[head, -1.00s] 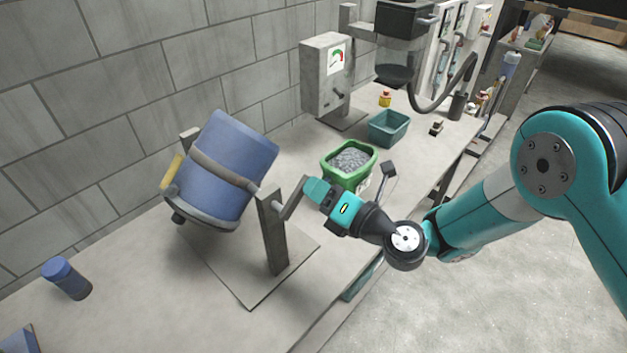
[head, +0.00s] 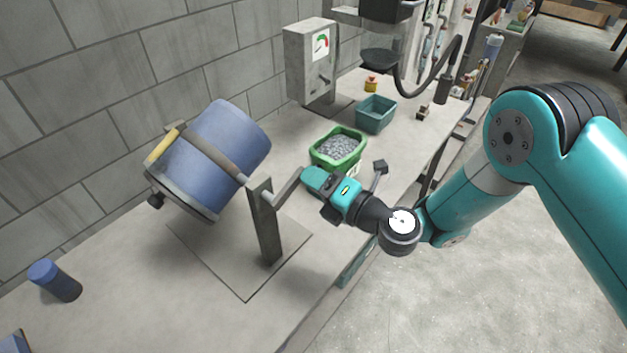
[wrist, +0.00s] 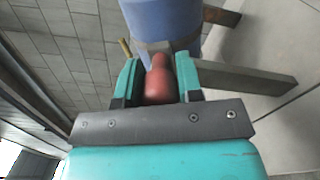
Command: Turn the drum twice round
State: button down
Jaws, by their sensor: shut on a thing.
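The blue drum (head: 215,155) hangs tilted in a grey stand (head: 264,230), its lidded end toward the lower left. A grey crank arm (head: 285,187) runs from the stand's post up to my gripper (head: 312,178). In the wrist view my gripper (wrist: 158,80) is shut on the red crank handle (wrist: 158,82), with a teal finger on each side of it. The drum also shows in the wrist view (wrist: 160,18), just beyond the handle. In the head view the handle is hidden by my gripper.
A green tub of grey gravel (head: 338,148) stands close behind my gripper. Behind it are a teal bin (head: 376,113) and a grey box with a gauge (head: 311,60). A blue-capped jar (head: 55,280) stands at front left. The block wall is behind the drum.

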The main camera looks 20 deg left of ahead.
jog(key=shift+s+f, duration=0.1)
jog(key=shift+f, duration=0.1)
jog(key=c, duration=0.9)
grip_release()
jog(key=shift+c, duration=0.2)
jog(key=shift+o, duration=0.8)
jog(key=shift+r, duration=0.15)
jog(key=shift+b, duration=0.4)
